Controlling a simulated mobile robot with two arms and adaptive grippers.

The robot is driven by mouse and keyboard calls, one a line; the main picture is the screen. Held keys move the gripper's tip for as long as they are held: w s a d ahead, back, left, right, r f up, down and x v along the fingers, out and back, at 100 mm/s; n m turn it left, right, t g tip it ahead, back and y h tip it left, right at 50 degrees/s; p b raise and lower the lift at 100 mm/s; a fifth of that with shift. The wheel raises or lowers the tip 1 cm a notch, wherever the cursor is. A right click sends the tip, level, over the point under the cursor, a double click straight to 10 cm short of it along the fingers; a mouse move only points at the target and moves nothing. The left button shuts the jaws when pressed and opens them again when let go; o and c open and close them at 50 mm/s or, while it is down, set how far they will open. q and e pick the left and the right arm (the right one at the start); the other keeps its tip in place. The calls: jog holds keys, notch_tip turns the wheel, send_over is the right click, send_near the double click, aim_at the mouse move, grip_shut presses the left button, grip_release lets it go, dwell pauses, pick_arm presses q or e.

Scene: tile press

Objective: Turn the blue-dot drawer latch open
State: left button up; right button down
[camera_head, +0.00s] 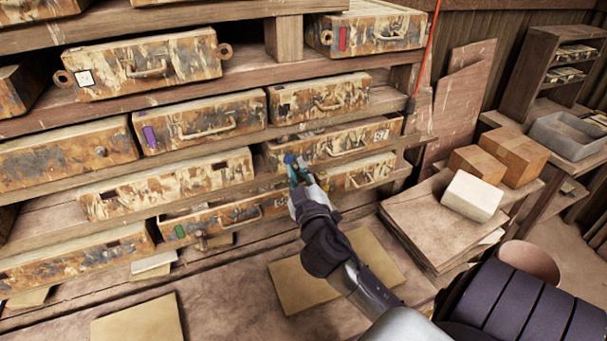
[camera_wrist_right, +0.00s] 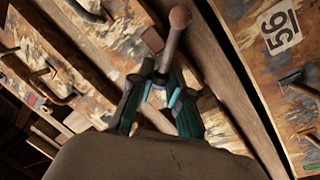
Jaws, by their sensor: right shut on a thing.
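My right gripper (camera_head: 296,170) reaches up to the drawer front at the right of the rack. In the right wrist view its teal fingers (camera_wrist_right: 160,98) are closed around the lower part of a latch (camera_wrist_right: 173,40), a rod with a rounded brown end that sticks out beyond them. A small blue spot (camera_head: 289,158) shows at the fingertips in the head view; I cannot tell whether it is the dot. The drawer (camera_head: 345,143) there has a worn, paint-flaked front and a number label. The gripper hides the latch in the head view. My left gripper is not in view.
Similar drawers surround it, one with a purple mark (camera_head: 150,137), one with a green mark (camera_head: 180,232). A drawer labelled 56 (camera_wrist_right: 280,27) is close beside the gripper. Wooden shelf boards run near it. Boxes (camera_head: 515,157) and a white block (camera_head: 472,196) stand at right.

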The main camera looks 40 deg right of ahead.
jog(key=shift+w+a+f+n+t+y+b, duration=0.1)
jog(key=shift+a+f+n+t+y+b, duration=0.5)
jog(key=shift+n, duration=1.65)
jog(key=shift+w+a+f+n+t+y+b, duration=0.2)
jog(key=shift+f+n+b, duration=0.75)
jog(key=shift+n, duration=1.25)
jog(key=shift+w+a+f+n+t+y+b, duration=0.2)
jog(key=shift+f+n+y+b, duration=0.55)
jog(key=shift+n, duration=1.5)
jog(key=shift+s+a+f, duration=0.15)
jog(key=shift+f, duration=0.05)
jog(key=c, duration=1.3)
grip_release()
jog(key=shift+o, duration=0.2)
jog(key=v, duration=0.7)
jog(key=shift+s, duration=0.2)
jog(key=shift+f, duration=0.15)
